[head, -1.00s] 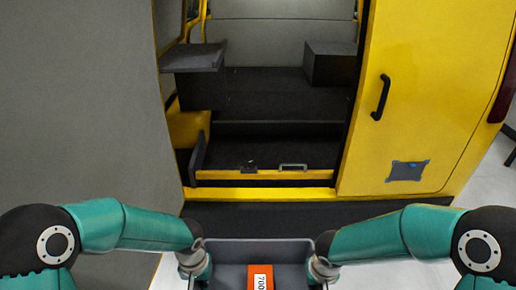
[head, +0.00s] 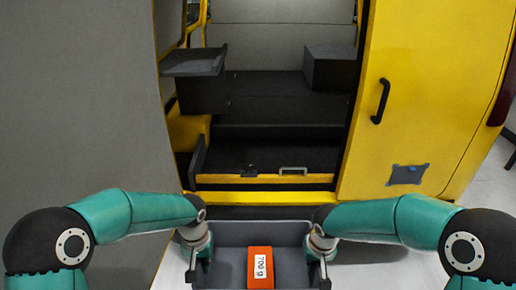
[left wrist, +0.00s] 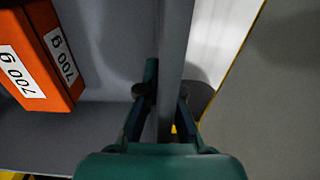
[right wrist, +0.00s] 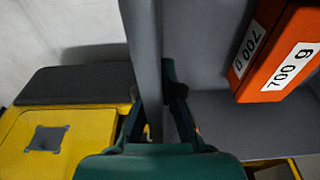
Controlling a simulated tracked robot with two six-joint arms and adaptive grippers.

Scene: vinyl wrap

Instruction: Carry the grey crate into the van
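The grey crate (head: 228,262) is at the bottom middle of the head view, in front of the van's open doorway. An orange block labelled 700 g (head: 260,267) lies inside it. My left gripper (head: 198,252) is at the crate's left wall, and the left wrist view shows its fingers on both sides of that wall (left wrist: 172,70). My right gripper (head: 320,248) is at the right wall, with its fingers on both sides of the wall (right wrist: 146,60) in the right wrist view. The van (head: 420,90) is yellow with a dark interior floor.
A yellow sill (head: 265,197) edges the doorway. Inside are a dark shelf (head: 193,62) at left and a dark box (head: 328,66) at back right. A yellow door panel (head: 400,120) bounds the right, a grey panel (head: 80,110) the left. The inner floor looks clear.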

